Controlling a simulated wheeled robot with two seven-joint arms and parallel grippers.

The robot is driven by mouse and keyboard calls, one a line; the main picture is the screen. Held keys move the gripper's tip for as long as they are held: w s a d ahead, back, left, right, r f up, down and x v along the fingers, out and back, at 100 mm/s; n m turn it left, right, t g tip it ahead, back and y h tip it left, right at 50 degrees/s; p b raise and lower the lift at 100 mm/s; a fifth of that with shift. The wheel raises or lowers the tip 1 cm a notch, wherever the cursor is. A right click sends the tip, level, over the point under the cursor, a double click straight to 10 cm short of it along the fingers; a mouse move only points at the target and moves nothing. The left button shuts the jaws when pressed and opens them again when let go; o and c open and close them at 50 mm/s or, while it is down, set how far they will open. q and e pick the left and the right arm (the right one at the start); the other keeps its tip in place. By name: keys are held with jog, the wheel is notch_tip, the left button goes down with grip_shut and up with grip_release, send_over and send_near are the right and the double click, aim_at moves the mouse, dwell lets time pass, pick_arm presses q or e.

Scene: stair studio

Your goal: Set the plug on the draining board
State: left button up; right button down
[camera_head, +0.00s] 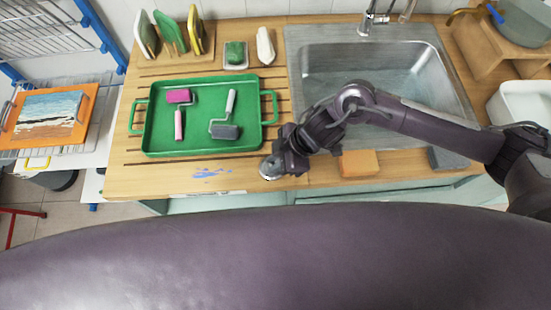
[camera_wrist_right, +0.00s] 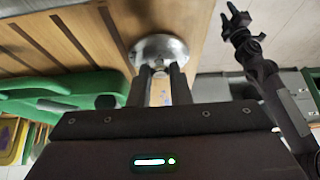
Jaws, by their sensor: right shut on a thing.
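The plug (camera_head: 269,170) is a round metal disc with a small knob. My right gripper (camera_head: 279,163) is shut on the plug by its knob, near the front edge of the wooden counter. In the right wrist view the plug (camera_wrist_right: 158,48) sits between the fingertips (camera_wrist_right: 160,74), with wood beside it. I cannot tell whether it touches the wood. The draining board (camera_head: 275,130) is the grooved wood left of the sink, mostly covered by a green tray. My left gripper (camera_wrist_right: 240,28) shows small in the right wrist view, away from the plug; its jaws are unclear.
The green tray (camera_head: 148,138) holds a pink roller (camera_head: 179,97) and a grey roller (camera_head: 224,131). The metal sink (camera_head: 292,75) is to the right. An orange block (camera_head: 358,163) lies at the front edge. Blue paint marks (camera_head: 211,173) lie on bare wood left of the plug.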

jog(key=shift+f, duration=0.15)
jog(key=c, duration=1.3)
grip_release()
jog(key=shift+c, duration=0.2)
jog(key=shift+r, duration=0.35)
jog(key=b+v, duration=0.2)
jog(key=v, duration=0.9)
jog(key=shift+d+r, duration=0.2)
jog(key=shift+r, duration=0.1)
